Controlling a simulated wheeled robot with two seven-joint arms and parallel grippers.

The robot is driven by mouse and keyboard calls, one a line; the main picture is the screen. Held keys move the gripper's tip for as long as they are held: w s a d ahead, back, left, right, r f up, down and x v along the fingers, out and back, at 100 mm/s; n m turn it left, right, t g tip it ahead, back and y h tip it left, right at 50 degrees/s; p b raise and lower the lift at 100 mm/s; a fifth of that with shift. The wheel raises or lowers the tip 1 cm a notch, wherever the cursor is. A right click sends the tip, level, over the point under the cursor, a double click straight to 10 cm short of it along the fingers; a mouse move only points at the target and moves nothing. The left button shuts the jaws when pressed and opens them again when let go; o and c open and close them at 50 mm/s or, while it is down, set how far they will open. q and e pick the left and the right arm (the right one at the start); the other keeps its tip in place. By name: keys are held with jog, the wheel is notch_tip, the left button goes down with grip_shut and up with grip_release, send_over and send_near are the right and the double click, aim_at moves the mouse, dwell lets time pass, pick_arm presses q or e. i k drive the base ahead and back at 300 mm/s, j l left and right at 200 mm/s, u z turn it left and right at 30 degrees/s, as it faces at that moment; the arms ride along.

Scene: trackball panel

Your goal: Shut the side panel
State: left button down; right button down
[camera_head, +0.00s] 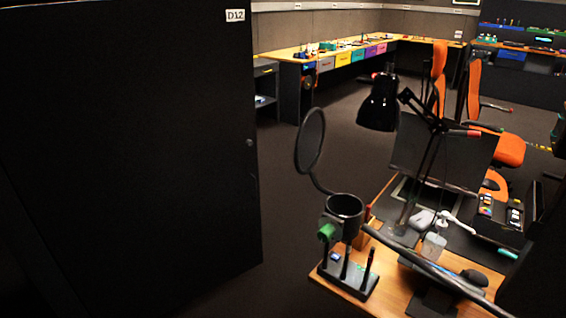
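A large black upright panel (130,150) fills the left of the head view. It carries a white label "D12" (235,15) at its upper right corner and a small round fitting (249,142) near its right edge. It stands at an angle to me, with open floor beyond its right edge. I cannot tell for sure whether this is the side panel or how far open it is. Neither of my grippers can be made out in this view.
A wooden desk (402,290) at the lower right holds a black lamp (378,103), a monitor (440,155), a black cup (344,207) and a pen stand (349,275). Orange chairs (508,148) stand behind. Dark floor (275,200) is clear between panel and desk.

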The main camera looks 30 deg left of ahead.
aim_at(126, 126)
jog(key=i+j, duration=0.15)
jog(key=j, duration=0.15)
jog(key=i+j+z, duration=0.1)
jog(key=i+j, duration=0.25)
jog(key=j, duration=0.25)
jog(key=i+j+z, duration=0.15)
jog(key=j, duration=0.15)
